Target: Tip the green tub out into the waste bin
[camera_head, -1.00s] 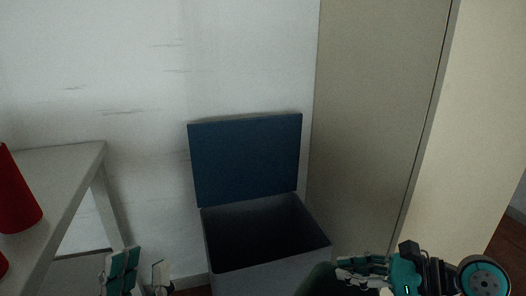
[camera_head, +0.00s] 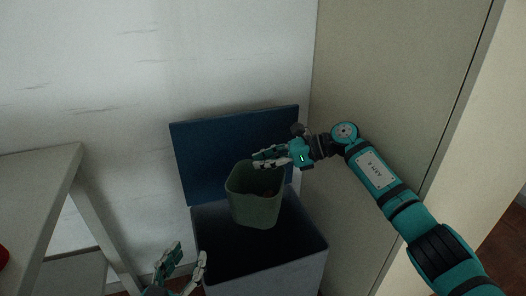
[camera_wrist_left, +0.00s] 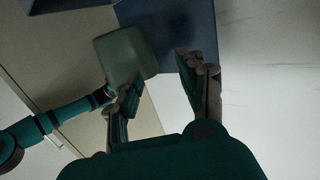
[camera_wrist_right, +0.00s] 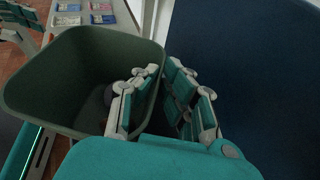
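The green tub (camera_head: 254,207) hangs above the open mouth of the grey waste bin (camera_head: 265,271), roughly upright with a slight tilt. My right gripper (camera_head: 268,160) is closed on the tub's rim, with one finger inside and one outside, as the right wrist view (camera_wrist_right: 160,95) shows. Something dark lies inside the tub (camera_wrist_right: 45,85), partly hidden by a finger. My left gripper (camera_head: 186,272) is open and empty, low and left of the bin. The tub also shows beyond the fingers in the left wrist view (camera_wrist_left: 122,55).
The bin's blue lid (camera_head: 205,155) stands open against the white wall. A beige cabinet panel (camera_head: 400,80) rises close on the right, beside my right arm. A grey table (camera_head: 35,190) stands on the left, with a red object (camera_head: 3,257) at the picture's edge.

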